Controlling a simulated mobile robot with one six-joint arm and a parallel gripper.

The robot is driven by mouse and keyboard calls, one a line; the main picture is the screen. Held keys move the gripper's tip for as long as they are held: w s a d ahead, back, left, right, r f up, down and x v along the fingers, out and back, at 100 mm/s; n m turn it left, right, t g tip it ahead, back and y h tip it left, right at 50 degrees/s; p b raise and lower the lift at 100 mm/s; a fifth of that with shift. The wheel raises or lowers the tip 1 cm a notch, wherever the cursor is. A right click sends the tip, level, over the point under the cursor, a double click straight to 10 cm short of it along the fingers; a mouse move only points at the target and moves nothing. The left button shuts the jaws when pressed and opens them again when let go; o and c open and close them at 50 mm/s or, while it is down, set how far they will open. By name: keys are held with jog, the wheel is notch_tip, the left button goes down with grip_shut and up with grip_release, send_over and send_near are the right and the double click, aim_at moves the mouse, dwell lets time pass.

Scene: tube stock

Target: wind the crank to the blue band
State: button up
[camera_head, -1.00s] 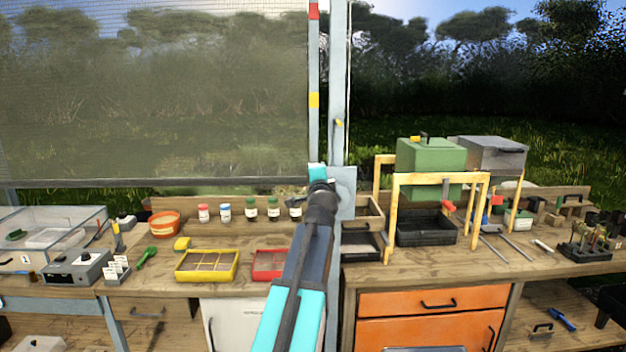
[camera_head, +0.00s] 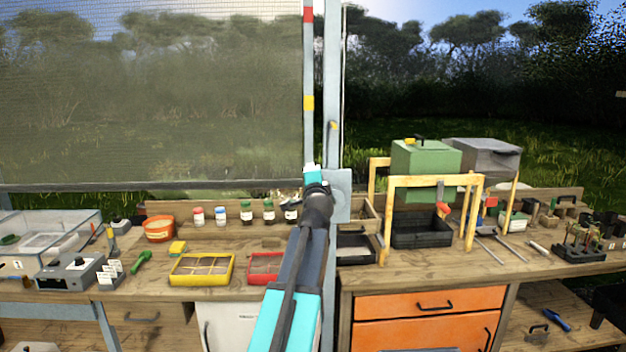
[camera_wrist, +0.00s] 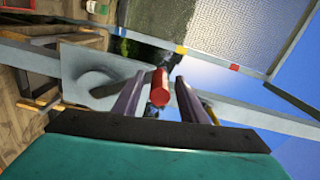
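The crank's red handle (camera_wrist: 160,88) shows in the wrist view between the two fingers of my gripper (camera_wrist: 159,86). The fingers are apart, with narrow gaps seeming to show on both sides of the handle. The crank's grey round part (camera_wrist: 97,84) is left of it, by the post. In the head view my gripper (camera_head: 313,174) is in front of the post (camera_head: 333,90) and hides the crank. A strip beside the post bears a red band (camera_head: 309,14) and a yellow band (camera_head: 308,103).
A wooden bench (camera_head: 140,240) runs below, with jars (camera_head: 245,212), a yellow tray (camera_head: 202,284) and a red tray (camera_head: 262,282). A yellow frame (camera_head: 432,182) and a green box (camera_head: 425,157) stand at the right. Open air surrounds the post above the bench.

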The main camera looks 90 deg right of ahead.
jog(key=s+a+b, duration=0.1)
jog(key=a+b, duration=0.2)
jog(key=a, duration=1)
jog(key=shift+a+b, duration=0.25)
jog(key=shift+b, duration=0.05)
jog(key=shift+w, duration=0.1)
dwell(0.4)
